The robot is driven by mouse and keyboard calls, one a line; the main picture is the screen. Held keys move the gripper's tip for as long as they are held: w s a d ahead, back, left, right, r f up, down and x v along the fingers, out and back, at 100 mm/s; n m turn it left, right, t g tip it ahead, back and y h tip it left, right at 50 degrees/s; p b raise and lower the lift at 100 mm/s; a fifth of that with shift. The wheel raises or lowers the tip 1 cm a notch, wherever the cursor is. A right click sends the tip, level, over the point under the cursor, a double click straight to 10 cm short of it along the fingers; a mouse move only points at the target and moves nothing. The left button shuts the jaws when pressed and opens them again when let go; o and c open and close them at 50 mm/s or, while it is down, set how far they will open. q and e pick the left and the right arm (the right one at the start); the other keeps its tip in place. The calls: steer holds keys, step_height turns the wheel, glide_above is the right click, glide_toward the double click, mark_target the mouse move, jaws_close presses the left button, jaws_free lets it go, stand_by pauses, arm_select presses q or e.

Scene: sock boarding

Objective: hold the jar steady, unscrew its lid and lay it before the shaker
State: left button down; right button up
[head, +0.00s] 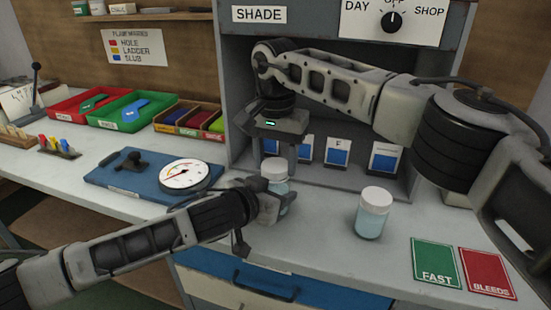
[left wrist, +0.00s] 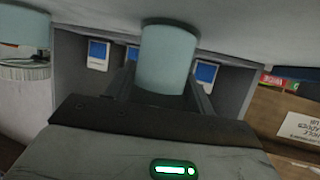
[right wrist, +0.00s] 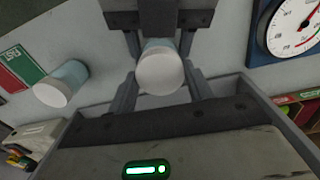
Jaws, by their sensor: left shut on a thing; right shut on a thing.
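The jar (head: 281,188) is pale blue and stands upright near the counter's front edge, with a white lid (head: 274,166) on top. My left gripper (head: 268,206) is shut around the jar's body from the front left. The left wrist view shows the body (left wrist: 167,55) between its fingers. My right gripper (head: 279,163) points down from above and is shut on the lid, which also shows in the right wrist view (right wrist: 159,72). The shaker (head: 371,214), pale blue with a white top, stands upright to the right, apart from both grippers.
Green (head: 436,262) and red (head: 487,273) cards lie right of the shaker. A blue board with a dial gauge (head: 186,175) lies left of the jar. The grey cabinet (head: 240,120) with blue-marked cards is behind. Counter in front of the shaker is clear.

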mark_target(276, 165)
steer(key=n, duration=0.5)
steer(key=shift+r, duration=0.2)
stand_by(0.3)
steer(key=shift+r, duration=0.95)
steer(key=shift+r, duration=2.05)
arm_select(q)
steer(key=shift+c, duration=2.3)
jaws_free()
